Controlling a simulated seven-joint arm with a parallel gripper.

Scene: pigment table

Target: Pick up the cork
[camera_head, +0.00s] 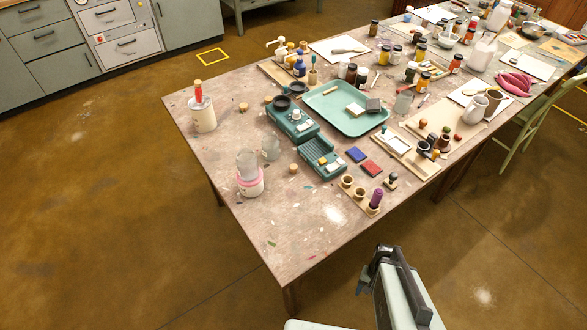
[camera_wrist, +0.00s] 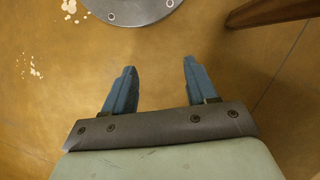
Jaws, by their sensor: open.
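Two small tan, cork-like pieces stand on the table (camera_head: 225,135) in the head view. One cork-like piece (camera_head: 293,168) is right of the pink-banded jar, and another (camera_head: 243,106) is near the cream canister. I cannot tell for sure which is the cork. My gripper shows in the wrist view (camera_wrist: 158,75) with its two blue fingers spread apart and nothing between them. It is over the floor, off the table's front edge, well apart from both pieces. No cork shows in the wrist view.
A pink-banded jar (camera_head: 250,184), a clear glass (camera_head: 271,148) and a cream canister (camera_head: 203,114) stand near the left side. Teal scales (camera_head: 322,160), a teal tray (camera_head: 347,122) and wooden holders (camera_head: 360,194) are farther right. The table's front-left corner is mostly clear.

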